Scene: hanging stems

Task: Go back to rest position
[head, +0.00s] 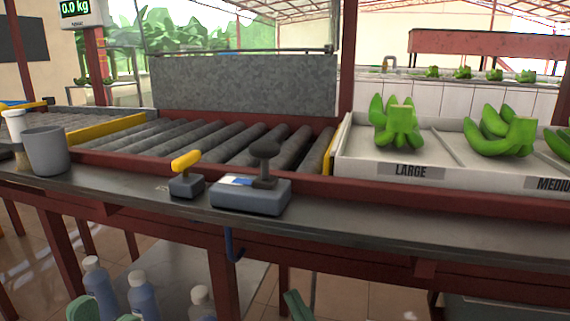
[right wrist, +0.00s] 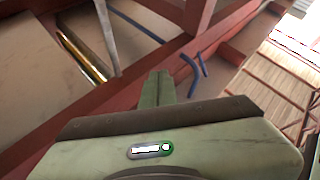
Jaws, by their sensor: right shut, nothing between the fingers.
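My right gripper (head: 297,304) shows at the bottom edge of the head view, low in front of the bench and below its worktop. In the right wrist view the gripper (right wrist: 158,86) has its fingers together, with nothing held between them. It points toward red frame beams, apart from the blue hook (right wrist: 193,66).
The bench edge (head: 330,226) runs across the view above my right gripper. A blue hook (head: 232,246) hangs from it. Bottles (head: 143,297) stand below at left. Green bananas (head: 397,128) lie in the tray (head: 370,170). A grey cup (head: 46,150) stands at left.

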